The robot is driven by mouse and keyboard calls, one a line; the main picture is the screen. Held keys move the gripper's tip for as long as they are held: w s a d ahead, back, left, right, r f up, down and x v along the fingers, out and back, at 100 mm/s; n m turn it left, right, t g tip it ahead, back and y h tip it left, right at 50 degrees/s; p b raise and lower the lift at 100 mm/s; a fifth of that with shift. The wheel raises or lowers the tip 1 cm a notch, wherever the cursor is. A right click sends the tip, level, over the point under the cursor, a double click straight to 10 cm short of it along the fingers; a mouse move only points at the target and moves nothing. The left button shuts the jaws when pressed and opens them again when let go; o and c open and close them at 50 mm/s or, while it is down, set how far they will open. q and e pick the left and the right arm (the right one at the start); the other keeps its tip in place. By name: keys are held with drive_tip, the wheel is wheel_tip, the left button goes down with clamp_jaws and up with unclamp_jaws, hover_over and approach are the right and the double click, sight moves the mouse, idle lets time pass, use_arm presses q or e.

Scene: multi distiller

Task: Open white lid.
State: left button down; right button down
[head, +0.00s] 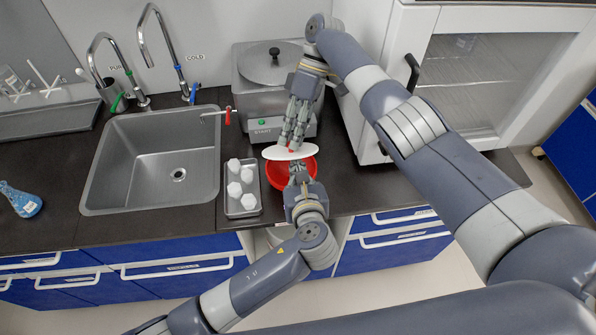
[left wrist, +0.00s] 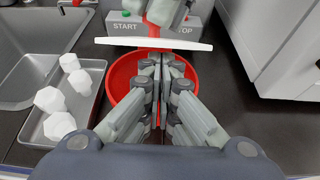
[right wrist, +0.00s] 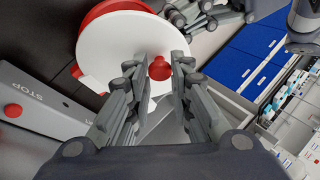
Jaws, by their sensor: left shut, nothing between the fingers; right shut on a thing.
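The white lid (head: 290,152) is a flat disc with a red knob (right wrist: 159,69). My right gripper (head: 292,142) is shut on this knob from above and behind. The lid is held above the red bowl (head: 272,178), apart from its rim, and appears edge-on in the left wrist view (left wrist: 150,43). My left gripper (head: 297,166) is shut and empty. Its fingertips are over the bowl, just in front of the lid, and it hides part of the bowl in the left wrist view (left wrist: 122,72).
A metal tray (head: 242,213) with several white polyhedral pieces stands left of the bowl. The distiller (head: 262,104) with its START button is behind. The sink (head: 150,190) is farther left, and a white cabinet (head: 372,135) stands close on the right.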

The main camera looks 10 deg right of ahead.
use_arm(q)
drive_tip(key=shift+w+r, duration=0.5)
drive_tip(key=shift+r, duration=0.4)
use_arm(e)
drive_tip(key=shift+f, duration=0.1)
drive_tip(key=c, duration=1.4)
unclamp_jaws()
